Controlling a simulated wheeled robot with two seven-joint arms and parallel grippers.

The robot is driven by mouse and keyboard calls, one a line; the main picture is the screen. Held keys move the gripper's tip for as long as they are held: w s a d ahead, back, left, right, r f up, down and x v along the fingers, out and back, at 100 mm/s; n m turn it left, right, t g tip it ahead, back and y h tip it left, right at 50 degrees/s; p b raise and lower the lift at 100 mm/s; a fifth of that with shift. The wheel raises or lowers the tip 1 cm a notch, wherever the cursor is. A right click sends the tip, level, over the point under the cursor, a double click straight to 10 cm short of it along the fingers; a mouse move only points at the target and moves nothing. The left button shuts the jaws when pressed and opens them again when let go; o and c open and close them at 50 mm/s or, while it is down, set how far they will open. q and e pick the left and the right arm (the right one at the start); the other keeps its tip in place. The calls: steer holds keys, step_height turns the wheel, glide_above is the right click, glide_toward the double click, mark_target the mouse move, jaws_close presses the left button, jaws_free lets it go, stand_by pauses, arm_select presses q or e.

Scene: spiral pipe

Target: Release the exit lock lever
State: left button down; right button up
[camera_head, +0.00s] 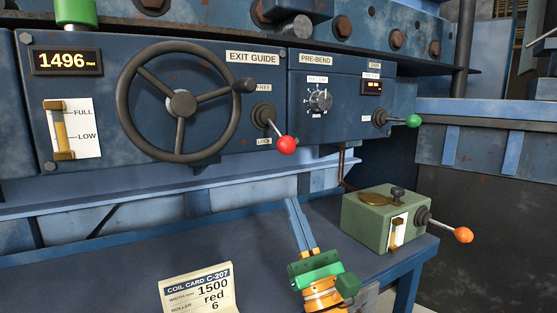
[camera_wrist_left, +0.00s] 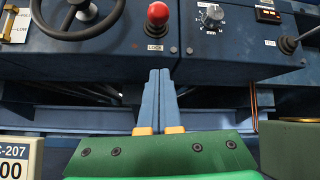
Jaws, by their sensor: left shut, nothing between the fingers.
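The exit lock lever (camera_head: 285,145) has a red ball knob and a dark pivot on the EXIT GUIDE panel (camera_head: 210,150). Its knob hangs down and right of the pivot, near the LOCK label, with a partly hidden label above. It also shows in the left wrist view (camera_wrist_left: 157,14), above the fingertips. My left gripper (camera_head: 291,202) has blue fingers, shut together and empty. It is below the red knob and apart from it, over the blue bench. In the left wrist view the fingers (camera_wrist_left: 159,74) point up toward the panel's lower edge. My right gripper is not in view.
A dark handwheel (camera_head: 181,103) is left of the lever. The PRE-BEND panel (camera_head: 340,100) is right, with a dial (camera_head: 320,101) and green-knobbed lever (camera_head: 413,120). A green box (camera_head: 380,225) with an orange-knobbed lever (camera_head: 463,235) and a coil card (camera_head: 200,290) stand on the bench.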

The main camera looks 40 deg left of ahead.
mark_target(278, 137)
arm_select(q)
steer(key=w+a+r+p, duration=0.1)
steer(key=a+r+p, duration=0.2)
steer(key=r+p, duration=0.4)
steer(key=shift+w+a+r+p, duration=0.2)
steer(key=shift+w+r+p, duration=0.15)
steer(key=shift+r, duration=0.4)
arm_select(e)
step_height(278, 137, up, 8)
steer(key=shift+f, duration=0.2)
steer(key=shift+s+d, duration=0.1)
